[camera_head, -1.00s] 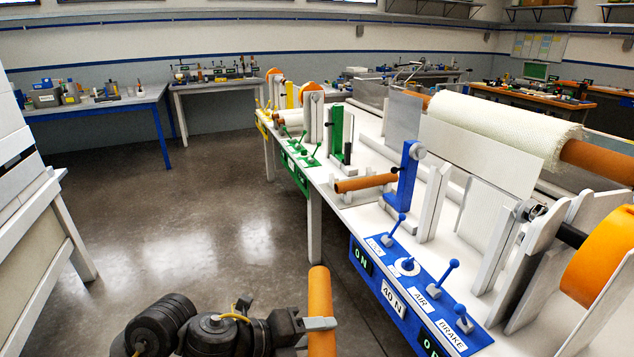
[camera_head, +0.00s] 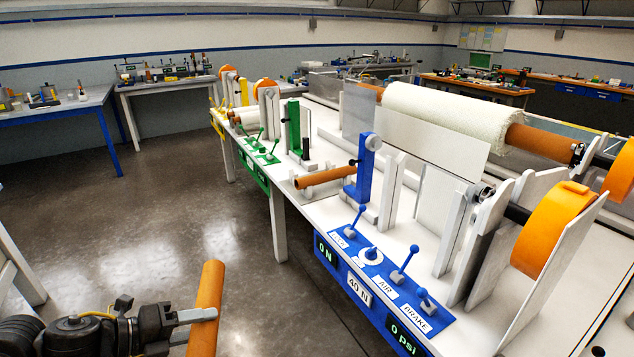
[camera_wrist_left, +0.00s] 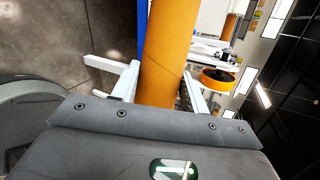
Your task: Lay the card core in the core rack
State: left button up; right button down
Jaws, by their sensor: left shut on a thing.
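My left gripper (camera_head: 197,315) is shut on the card core (camera_head: 207,300), an orange-brown tube at the bottom of the head view. The core stands steeply, leaning a little right at its top, in front of the bench and over the floor. In the left wrist view, the core (camera_wrist_left: 170,45) runs between the two pale fingers (camera_wrist_left: 160,88). The core's lower end is out of the head view. I cannot tell for sure which thing is the core rack. My right gripper is not in view.
A white bench (camera_head: 330,225) with a blue control panel (camera_head: 380,285) and levers stands to the right. A similar brown tube (camera_head: 325,177) sits level by a blue upright (camera_head: 366,165). Behind is a big white roll (camera_head: 450,115). Grey floor (camera_head: 150,210) is free to the left.

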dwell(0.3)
pick_arm(q)
jog(key=shift+s+d+f+n+t+y, duration=0.1)
jog(key=shift+d+f+n+t+y, duration=0.25)
jog(key=shift+f, duration=0.2)
jog(key=shift+d+f+n+t+y, duration=0.15)
jog(key=shift+d+f+n+t, duration=0.1)
jog(key=shift+d+f+n, duration=0.25)
jog(key=shift+s+a+f+n+t+y, duration=0.3)
jog(key=shift+f+n+t+y, duration=0.15)
jog(key=shift+f+n+y, duration=0.2)
jog(key=shift+s+a+f+n+t+y, duration=0.25)
jog(key=shift+a+f+n+t+y, duration=0.2)
jog(key=shift+f, duration=0.35)
jog(key=shift+s+a+f+n+t+y, duration=0.25)
jog(key=shift+f+n+t+y, duration=0.15)
jog(key=shift+f+n+y, duration=0.25)
